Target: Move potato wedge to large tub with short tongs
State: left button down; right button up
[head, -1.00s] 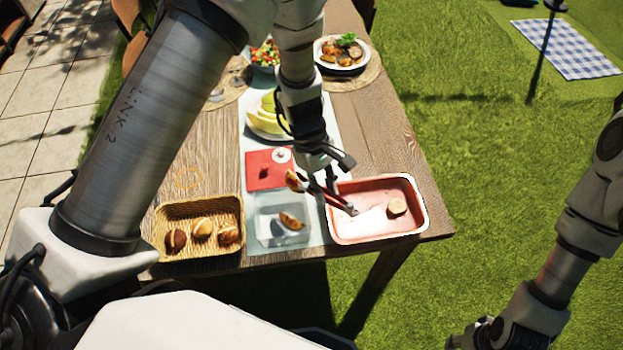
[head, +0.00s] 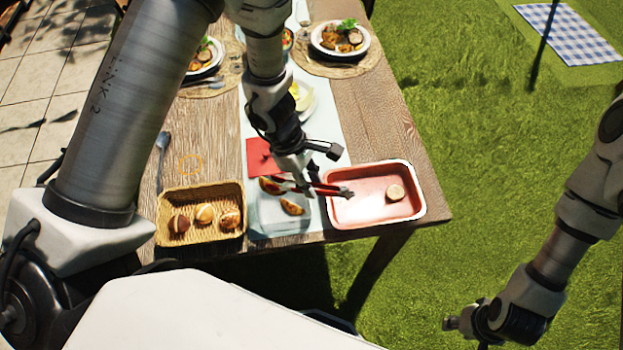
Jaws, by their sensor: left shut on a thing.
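My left gripper (head: 312,172) is shut on the red-and-grey short tongs (head: 330,190) above the table, between the clear tub and the red tray. A browned potato wedge (head: 270,185) is at the left end of the tongs and appears held there, over the back left of the clear tub (head: 262,222). A second potato wedge (head: 292,206) shows in the clear tub. The larger red tray (head: 362,218) is to the right, with a round pale slice (head: 395,193) in it. My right gripper (head: 462,324) is low at the right, away from the table; its jaws are unclear.
A wicker basket (head: 200,240) with several bread rolls stands left of the clear tub. A red napkin (head: 262,158) lies behind it. Plates of food (head: 340,40) stand at the far end. Bare wood shows left of the runner and behind the red tray.

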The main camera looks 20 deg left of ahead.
pick_arm(q)
notch_tip(320, 180, down, 8)
jog(key=b, duration=0.4)
jog(key=shift+r+b, duration=0.15)
jog(key=shift+b, duration=0.25)
jog(key=c, duration=1.3)
grip_release()
jog(key=shift+c, duration=0.2)
notch_tip(320, 180, up, 10)
jog(key=p, duration=0.7)
